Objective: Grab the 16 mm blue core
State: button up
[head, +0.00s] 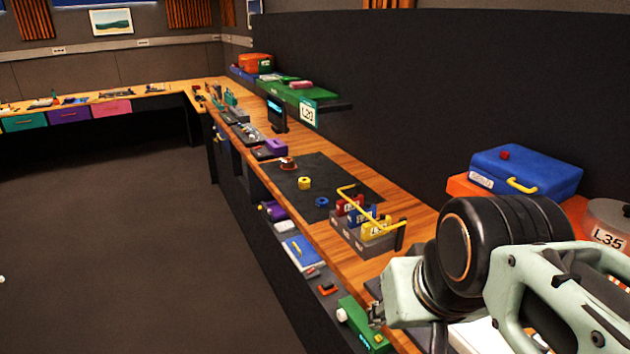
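A small blue ring-shaped piece (322,202), the likely blue core, lies on a dark mat (345,180) on the wooden bench. Its size marking cannot be read. A yellow round piece (304,183) and a red-brown piece (287,163) sit farther back on the same mat. My pale green and black arm fills the lower right, well apart from the blue piece. I cannot make out my gripper's fingers in this view.
A grey rack (362,240) with red, blue and yellow labelled parts and a yellow bar stands nearer me than the blue piece. A blue case (526,170) lies at right. A shelf (330,101) juts out behind. Open floor (150,240) is at left.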

aim_at(320, 202)
jog(key=i+z, duration=0.1)
jog(key=z, duration=0.7)
jog(key=i+j+z, duration=0.1)
jog(key=j+z, duration=0.2)
jog(key=i+j+z, duration=0.1)
jog(key=j+z, duration=0.4)
jog(key=j, duration=0.15)
jog(key=i+j+z, duration=0.2)
jog(key=j, duration=0.15)
jog(key=j+z, duration=0.35)
jog(key=j, duration=2.45)
